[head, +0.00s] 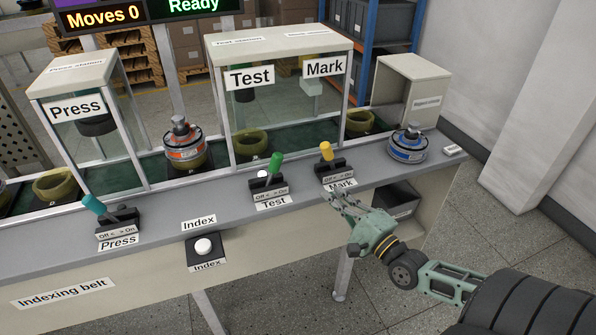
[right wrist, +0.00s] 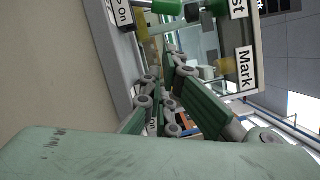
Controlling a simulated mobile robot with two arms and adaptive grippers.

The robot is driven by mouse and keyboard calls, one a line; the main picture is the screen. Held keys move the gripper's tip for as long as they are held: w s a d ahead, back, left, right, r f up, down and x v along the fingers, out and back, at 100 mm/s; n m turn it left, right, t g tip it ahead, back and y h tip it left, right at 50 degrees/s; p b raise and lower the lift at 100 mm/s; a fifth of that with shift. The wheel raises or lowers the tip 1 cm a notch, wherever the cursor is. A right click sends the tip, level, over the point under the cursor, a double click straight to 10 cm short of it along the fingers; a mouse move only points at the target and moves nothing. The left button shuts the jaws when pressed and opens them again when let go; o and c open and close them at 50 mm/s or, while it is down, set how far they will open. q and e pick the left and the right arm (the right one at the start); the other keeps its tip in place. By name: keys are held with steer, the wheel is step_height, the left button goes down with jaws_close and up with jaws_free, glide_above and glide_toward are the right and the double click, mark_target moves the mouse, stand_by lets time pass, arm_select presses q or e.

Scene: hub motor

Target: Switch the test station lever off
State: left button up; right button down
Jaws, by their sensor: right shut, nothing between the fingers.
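The green test station lever (head: 276,163) stands on its black base (head: 268,183) behind the Test label (head: 272,202). It leans right, toward the On side of its plate. My right gripper (head: 341,202) is shut and empty. It is at the front edge of the bench, just below the Mark switch and to the right of the test lever, apart from that lever. In the right wrist view its green fingers (right wrist: 165,100) fill the middle. A green cylinder at the top of that view may be the test lever. My left gripper is not in view.
The yellow Mark lever (head: 326,151) stands close beyond my right gripper. The teal Press lever (head: 93,204) leans left. A white Index button (head: 203,246) sits lower front. A blue-and-grey motor (head: 408,146) stands at right, an orange one (head: 184,146) on the belt.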

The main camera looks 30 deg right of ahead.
mark_target(274, 160)
steer(key=w, duration=0.6)
steer(key=w+r, duration=0.1)
steer(key=w, duration=0.2)
steer(key=shift+a, duration=0.25)
steer(key=shift+w+a+r+p, duration=0.3)
steer(key=shift+w+a+p, duration=0.1)
steer(key=shift+w+a, duration=0.2)
steer(key=shift+w+a+r+p, duration=0.25)
steer(key=shift+w+a+p, duration=0.15)
steer(key=shift+w+a, duration=0.4)
steer(key=shift+a, duration=0.05)
steer(key=shift+r, duration=0.1)
